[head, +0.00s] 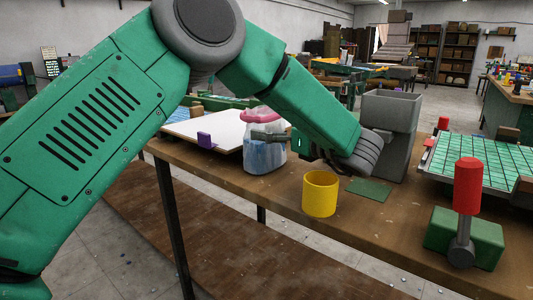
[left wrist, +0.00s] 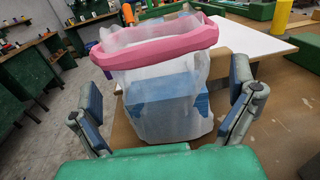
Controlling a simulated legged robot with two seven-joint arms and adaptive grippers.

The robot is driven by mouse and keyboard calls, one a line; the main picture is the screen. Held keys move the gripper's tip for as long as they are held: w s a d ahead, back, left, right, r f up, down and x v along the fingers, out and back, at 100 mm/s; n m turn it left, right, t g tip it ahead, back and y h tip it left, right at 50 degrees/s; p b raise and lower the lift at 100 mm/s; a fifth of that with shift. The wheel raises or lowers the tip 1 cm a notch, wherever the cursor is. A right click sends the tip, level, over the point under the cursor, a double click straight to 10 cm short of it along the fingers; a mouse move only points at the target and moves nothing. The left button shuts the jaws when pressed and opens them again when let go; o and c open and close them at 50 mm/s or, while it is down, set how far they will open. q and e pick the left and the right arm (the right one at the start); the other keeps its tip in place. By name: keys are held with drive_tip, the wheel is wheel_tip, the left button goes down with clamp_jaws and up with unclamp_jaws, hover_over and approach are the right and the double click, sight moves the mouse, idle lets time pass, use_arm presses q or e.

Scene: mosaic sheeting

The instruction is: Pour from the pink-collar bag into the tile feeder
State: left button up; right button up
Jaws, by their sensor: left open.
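The pink-collar bag (head: 264,154) stands upright on the brown table, clear plastic with blue contents low inside and a pink ring at its open mouth. It also fills the middle of the left wrist view (left wrist: 165,95). My left gripper (head: 290,141) is at the bag's right side in the head view. In the left wrist view its open fingers (left wrist: 165,112) stand left and right of the bag, with gaps visible. A grey open-topped hopper (head: 393,106), which looks like the tile feeder, stands behind my left wrist, its lower part partly hidden. My right gripper is not in view.
A yellow cup (head: 320,194) stands near the table's front edge, close to a flat green square (head: 369,190). A red-handled tool (head: 467,190) rests at a green block. A green tiled panel (head: 480,157) lies at right. A white board (head: 228,130) lies behind the bag.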

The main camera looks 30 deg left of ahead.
use_arm(q)
drive_tip(key=shift+x, duration=1.3)
drive_tip(key=shift+d, duration=0.1)
drive_tip(key=c, duration=1.3)
wheel_tip(320, 180, up, 10)
drive_tip(key=shift+p, duration=0.85)
drive_tip(key=shift+c, duration=0.2)
